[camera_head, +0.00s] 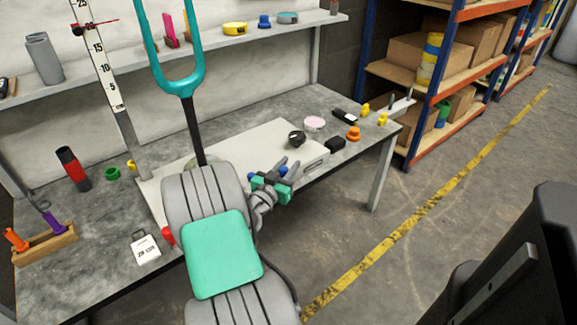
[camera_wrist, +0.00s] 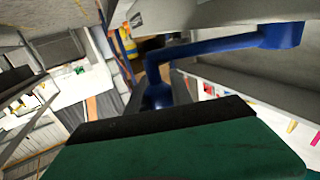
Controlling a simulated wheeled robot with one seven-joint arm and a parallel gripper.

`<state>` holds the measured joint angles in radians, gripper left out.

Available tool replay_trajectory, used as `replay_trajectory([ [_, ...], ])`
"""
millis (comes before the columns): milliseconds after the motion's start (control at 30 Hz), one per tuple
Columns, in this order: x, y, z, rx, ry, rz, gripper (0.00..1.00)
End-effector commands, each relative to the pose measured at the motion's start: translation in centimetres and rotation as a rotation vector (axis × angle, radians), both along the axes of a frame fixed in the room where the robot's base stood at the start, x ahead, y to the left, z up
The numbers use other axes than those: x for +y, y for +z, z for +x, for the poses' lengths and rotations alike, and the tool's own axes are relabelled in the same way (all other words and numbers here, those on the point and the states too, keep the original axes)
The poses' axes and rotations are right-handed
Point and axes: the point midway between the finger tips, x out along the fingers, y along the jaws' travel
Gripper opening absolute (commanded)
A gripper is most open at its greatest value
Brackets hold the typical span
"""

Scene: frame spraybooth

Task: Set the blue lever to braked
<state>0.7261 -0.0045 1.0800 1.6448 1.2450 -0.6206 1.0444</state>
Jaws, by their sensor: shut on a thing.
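The blue lever (camera_wrist: 215,47) crosses the upper part of the wrist view. It runs from a pivot end at the upper right, along a bent arm, down to a rounded knob near the middle. Small blue parts of it (camera_head: 283,171) show around my gripper in the head view. My gripper (camera_head: 282,168), with grey fingers and a green body, is at the front edge of the workbench and is shut on the lever. The fingers and my arm hide most of the lever in the head view. The lever's braked mark cannot be made out.
A teal fork (camera_head: 185,75) on a dark post stands behind my arm. The grey workbench (camera_head: 60,215) holds a red and black cylinder (camera_head: 73,168), a wooden holder (camera_head: 45,243) and several small parts. Shelving (camera_head: 440,70) stands at the back right.

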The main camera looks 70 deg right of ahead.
Motion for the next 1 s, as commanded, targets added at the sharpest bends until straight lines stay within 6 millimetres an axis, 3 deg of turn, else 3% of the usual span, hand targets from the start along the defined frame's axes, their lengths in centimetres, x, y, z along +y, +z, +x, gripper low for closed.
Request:
replay_trajectory([
  [233, 0.01, -0.01, 0.0, 0.0, 0.0, 0.0, 0.0],
  [1000, 0.02, -0.02, 0.01, 0.0, 0.0, 0.0, 0.0],
])
